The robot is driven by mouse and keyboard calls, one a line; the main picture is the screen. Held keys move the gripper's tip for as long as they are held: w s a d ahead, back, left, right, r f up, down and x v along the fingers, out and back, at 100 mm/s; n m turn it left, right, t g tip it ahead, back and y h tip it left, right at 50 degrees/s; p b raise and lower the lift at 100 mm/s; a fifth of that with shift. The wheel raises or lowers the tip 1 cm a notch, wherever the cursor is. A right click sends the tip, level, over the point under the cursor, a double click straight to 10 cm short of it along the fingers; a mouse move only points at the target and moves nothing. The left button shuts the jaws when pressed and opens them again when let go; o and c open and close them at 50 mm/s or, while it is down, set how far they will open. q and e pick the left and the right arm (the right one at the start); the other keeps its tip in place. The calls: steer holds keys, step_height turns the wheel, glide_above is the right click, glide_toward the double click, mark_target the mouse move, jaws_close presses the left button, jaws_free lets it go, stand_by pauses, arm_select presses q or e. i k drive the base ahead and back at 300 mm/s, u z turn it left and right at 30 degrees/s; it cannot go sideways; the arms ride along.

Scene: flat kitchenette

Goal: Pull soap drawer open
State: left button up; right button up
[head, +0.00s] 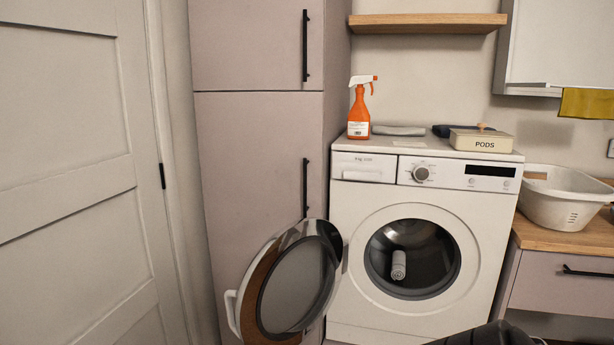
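The soap drawer (363,167) is a white panel at the upper left of the front of the washing machine (345,258). It looks shut, about flush with the control panel beside it. The round machine door (297,284) is swung wide open to the left, below the drawer. Neither of my grippers shows in the head view. A dark shape at the bottom edge, right of centre, is cut off, and I cannot tell what it is.
An orange spray bottle (359,108), a grey folded item (398,131) and a PODS box (480,140) stand on the machine top. A tall cabinet (262,160) is close on the left. A white basket (562,197) sits on the right counter. The space before the drawer looks clear.

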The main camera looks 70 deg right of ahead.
mark_target(381, 168)
steer(key=z, duration=0.65)
steer(key=i, duration=1.35)
steer(key=z, duration=1.2)
